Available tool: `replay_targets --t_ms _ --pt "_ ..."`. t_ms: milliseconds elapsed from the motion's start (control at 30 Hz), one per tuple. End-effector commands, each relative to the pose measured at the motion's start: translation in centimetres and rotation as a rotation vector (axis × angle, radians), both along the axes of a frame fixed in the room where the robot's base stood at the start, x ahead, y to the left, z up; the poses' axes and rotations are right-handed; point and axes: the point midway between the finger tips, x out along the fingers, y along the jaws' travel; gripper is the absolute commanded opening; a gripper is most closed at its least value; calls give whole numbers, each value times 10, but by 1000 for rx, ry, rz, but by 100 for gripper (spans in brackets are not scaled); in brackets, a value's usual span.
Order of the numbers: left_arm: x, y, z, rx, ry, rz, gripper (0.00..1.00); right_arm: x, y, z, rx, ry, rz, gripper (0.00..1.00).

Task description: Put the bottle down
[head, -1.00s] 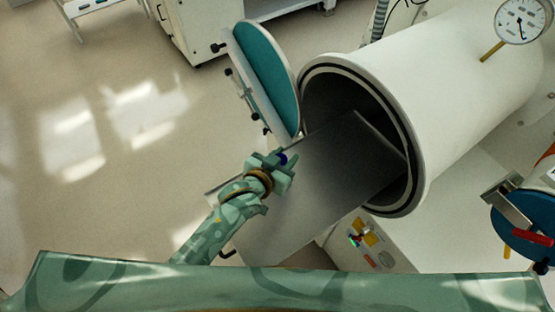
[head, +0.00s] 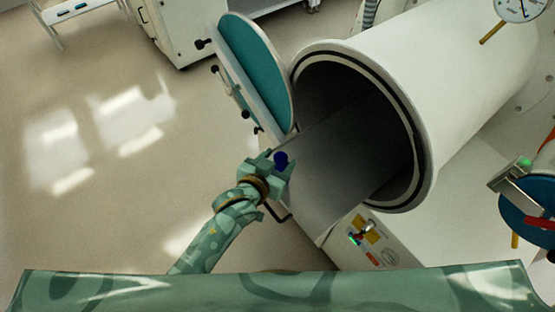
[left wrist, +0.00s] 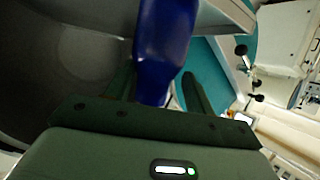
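My left gripper (head: 272,165) is at the front left of the grey metal tray, below the round door. Its fingers are closed around the dark blue bottle (head: 281,160). In the left wrist view the bottle (left wrist: 163,45) is between the fingertips and seems to touch both; its upper part is cut off by the picture edge. The sliding tray (head: 340,160) reaches from the front into the white cylindrical chamber (head: 450,80). I cannot tell whether the bottle touches the tray. My right gripper is not in view.
The round teal-lined door (head: 258,70) stands open at the chamber's left. A dark tray handle (head: 283,216) is close to my left gripper. A control panel (head: 370,240) is below the chamber. A blue disc with a metal fitting (head: 530,212) is at the right. The floor at left is clear.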

Motion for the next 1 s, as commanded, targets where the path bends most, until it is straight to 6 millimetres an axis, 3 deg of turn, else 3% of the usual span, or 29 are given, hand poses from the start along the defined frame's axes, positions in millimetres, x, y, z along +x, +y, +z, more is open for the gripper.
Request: replay_targets --t_ms 167,633,1000 --pt "-5 3 4 1 2 0 54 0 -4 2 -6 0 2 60" --pt "-84 48 42 0 2 0 54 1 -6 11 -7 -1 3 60" --pt "-97 55 49 1 1 1 54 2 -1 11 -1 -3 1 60"
